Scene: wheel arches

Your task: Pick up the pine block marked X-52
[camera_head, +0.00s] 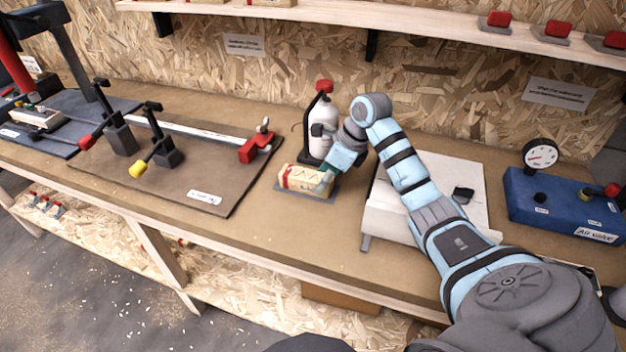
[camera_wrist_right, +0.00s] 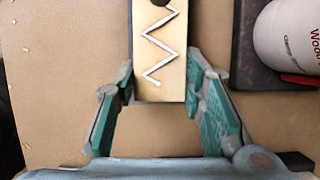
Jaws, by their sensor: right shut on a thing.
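A pale wooden block (camera_head: 300,178) with red marks lies on a dark flat plate (camera_head: 290,193) on the workbench. I cannot read a code on it. In the right wrist view the block (camera_wrist_right: 160,50) shows a white zigzag and a dark round spot on its face. My right gripper (camera_head: 328,180) reaches down to the right end of the block. In the wrist view its teal fingers (camera_wrist_right: 160,80) are on either side of the block's near end, shut on it. My left gripper is not in view.
A white bottle (camera_head: 322,130) with a red top stands on a dark base just behind the block. A board with clamps (camera_head: 150,170) is to the left. A white panel (camera_head: 385,205) and a blue gauge box (camera_head: 560,205) are to the right. Bare bench lies in front.

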